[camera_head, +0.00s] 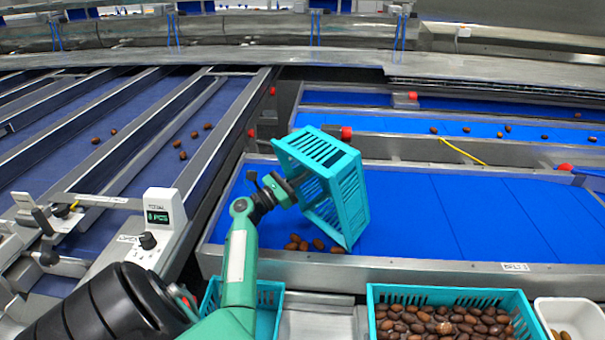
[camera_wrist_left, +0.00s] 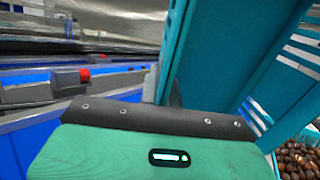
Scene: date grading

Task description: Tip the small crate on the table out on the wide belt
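The small teal crate (camera_head: 345,195) is held up over the near end of the wide blue belt (camera_head: 430,215), tipped on its side with its slatted bottom facing up and left. My left gripper (camera_head: 285,190) is shut on its wall. In the left wrist view the crate (camera_wrist_left: 215,60) fills the upper right, and the fingertips are mostly hidden. Several brown dates (camera_head: 298,243) lie on the belt under the crate's lower edge. The inside of the crate is mostly hidden. My right gripper is not in view.
A full teal crate of dates (camera_head: 445,290), another teal crate (camera_head: 268,297) and a white tub (camera_head: 570,312) stand in front of the belt's metal rim (camera_head: 400,268). A counter box (camera_head: 160,210) stands left. Narrow belts (camera_head: 200,110) run at the left.

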